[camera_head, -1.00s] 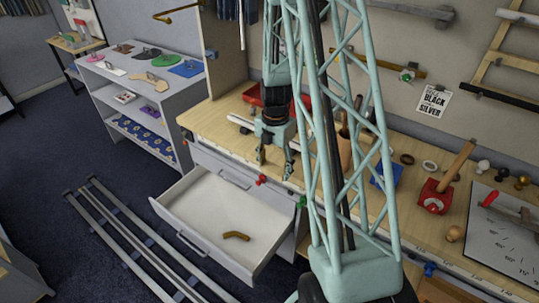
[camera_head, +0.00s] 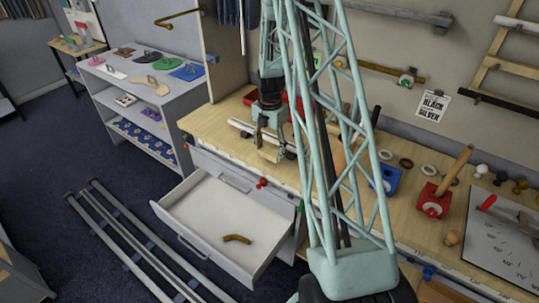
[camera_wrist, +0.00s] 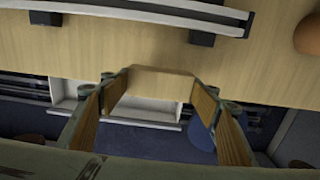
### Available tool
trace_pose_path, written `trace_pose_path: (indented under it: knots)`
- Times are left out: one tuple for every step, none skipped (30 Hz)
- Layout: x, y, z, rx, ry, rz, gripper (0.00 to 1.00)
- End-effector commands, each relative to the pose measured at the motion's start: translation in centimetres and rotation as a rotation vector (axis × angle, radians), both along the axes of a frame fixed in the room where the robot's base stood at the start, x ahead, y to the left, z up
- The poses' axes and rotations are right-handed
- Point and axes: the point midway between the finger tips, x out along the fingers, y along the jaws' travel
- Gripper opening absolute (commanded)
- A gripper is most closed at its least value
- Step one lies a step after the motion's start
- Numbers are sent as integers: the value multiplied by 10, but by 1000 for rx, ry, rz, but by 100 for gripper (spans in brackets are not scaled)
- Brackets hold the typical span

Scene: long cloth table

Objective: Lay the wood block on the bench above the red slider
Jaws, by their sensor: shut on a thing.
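My gripper (camera_head: 270,148) is low over the left part of the wooden bench (camera_head: 212,120), near its front edge. In the wrist view my gripper (camera_wrist: 160,90) has its wood-faced fingers on both sides of the pale wood block (camera_wrist: 160,84) and is shut on it. The block's colour blends with the bench top, so I cannot tell whether it touches the bench. The red slider (camera_head: 262,183) is a small red knob on the bench's front edge, just below and in front of my gripper in the head view. I do not make it out in the wrist view.
A white drawer (camera_head: 180,212) stands open below, with a brown curved piece (camera_head: 237,239) inside. A pale bar (camera_wrist: 125,9) on dark feet lies behind the block. A blue box (camera_head: 388,180) and a red block (camera_head: 432,203) stand to the right. Floor rails (camera_head: 128,240) lie at left.

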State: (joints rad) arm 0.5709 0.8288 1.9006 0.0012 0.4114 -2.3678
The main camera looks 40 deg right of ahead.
Motion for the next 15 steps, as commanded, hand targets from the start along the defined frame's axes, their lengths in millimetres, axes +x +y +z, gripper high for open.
trace_pose_path:
  knots:
    - [5, -3, 0, 0, 0, 0, 46]
    - [6, -5, 0, 0, 0, 0, 46]
    - [8, -6, -1, 0, 0, 0, 46]
    - [9, -7, -1, 0, 0, 0, 46]
    - [10, -7, -1, 0, 0, 0, 46]
    - [11, -8, -1, 0, 0, 0, 46]
    - [12, -8, -1, 0, 0, 0, 46]
    - [12, -8, -1, 0, 0, 0, 46]
    - [12, -8, -1, 0, 0, 0, 46]
    - [12, -8, -1, 0, 0, 0, 46]
    - [12, -8, -1, 0, 0, 0, 46]
    - [12, -8, -1, 0, 0, 0, 46]
    - [12, -8, -1, 0, 0, 0, 46]
    - [12, -8, -1, 0, 0, 0, 46]
    - [12, -8, -1, 0, 0, 0, 46]
